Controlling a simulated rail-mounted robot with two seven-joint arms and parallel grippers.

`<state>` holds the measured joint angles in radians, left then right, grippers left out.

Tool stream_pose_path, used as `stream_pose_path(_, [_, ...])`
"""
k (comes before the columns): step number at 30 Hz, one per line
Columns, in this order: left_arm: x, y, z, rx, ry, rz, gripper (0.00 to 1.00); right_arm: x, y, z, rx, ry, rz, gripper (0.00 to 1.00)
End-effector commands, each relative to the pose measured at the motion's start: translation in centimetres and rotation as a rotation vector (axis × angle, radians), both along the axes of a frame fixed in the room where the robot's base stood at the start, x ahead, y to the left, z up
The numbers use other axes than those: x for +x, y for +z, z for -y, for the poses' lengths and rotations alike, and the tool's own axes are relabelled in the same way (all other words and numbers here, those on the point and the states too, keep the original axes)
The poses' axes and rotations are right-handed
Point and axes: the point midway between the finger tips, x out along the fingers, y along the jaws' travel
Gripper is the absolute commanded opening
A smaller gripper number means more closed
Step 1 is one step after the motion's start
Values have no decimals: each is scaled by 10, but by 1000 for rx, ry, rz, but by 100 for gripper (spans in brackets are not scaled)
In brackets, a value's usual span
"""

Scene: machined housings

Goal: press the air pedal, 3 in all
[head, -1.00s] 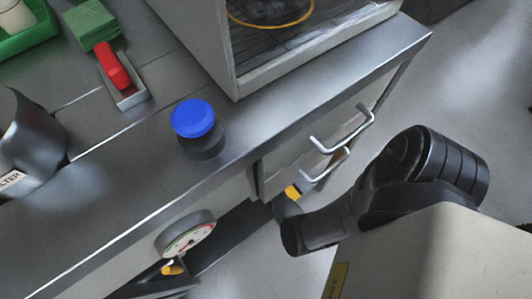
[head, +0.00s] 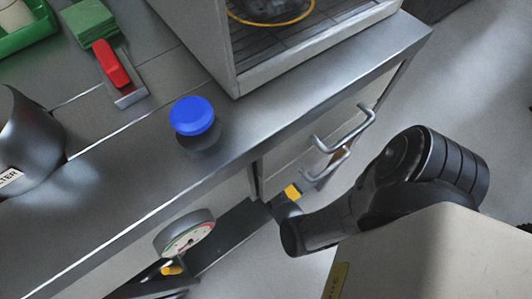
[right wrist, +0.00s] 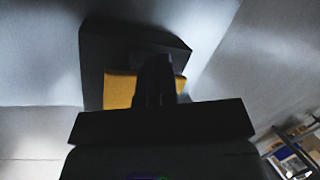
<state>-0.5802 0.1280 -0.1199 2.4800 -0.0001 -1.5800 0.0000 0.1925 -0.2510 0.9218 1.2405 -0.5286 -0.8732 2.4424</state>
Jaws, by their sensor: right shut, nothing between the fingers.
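The air pedal, a black block with a yellow pad (right wrist: 118,90), fills the upper middle of the right wrist view. In the head view, a small yellow patch (head: 293,190), likely its pad, shows below the bench beside my right arm. My right gripper (right wrist: 154,75) is shut and empty, with its dark fingers in front of the yellow pad. I cannot tell whether the fingertips touch the pad. In the head view, my right arm's end points down toward that patch and its fingers cannot be made out. My left gripper is in neither view.
The bench front carries two metal handles (head: 343,130) and a round gauge (head: 187,238). A blue-topped knob (head: 192,116) stands near the bench edge. A red lever (head: 111,64) and an open-fronted housing (head: 318,50) are farther back. Open floor lies to the right.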

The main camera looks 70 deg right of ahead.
Motion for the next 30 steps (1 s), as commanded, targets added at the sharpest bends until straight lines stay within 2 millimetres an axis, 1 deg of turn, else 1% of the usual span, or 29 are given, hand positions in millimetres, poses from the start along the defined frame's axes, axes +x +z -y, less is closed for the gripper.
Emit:
stream_pose_path(1, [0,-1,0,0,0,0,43,0,-1,-4,5,1,1,0])
stream_pose_path(11, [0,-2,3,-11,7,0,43,-1,-5,-7,8,1,1,0])
stream_pose_path(30, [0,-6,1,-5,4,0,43,-5,-13,-9,10,-1,-2,0])
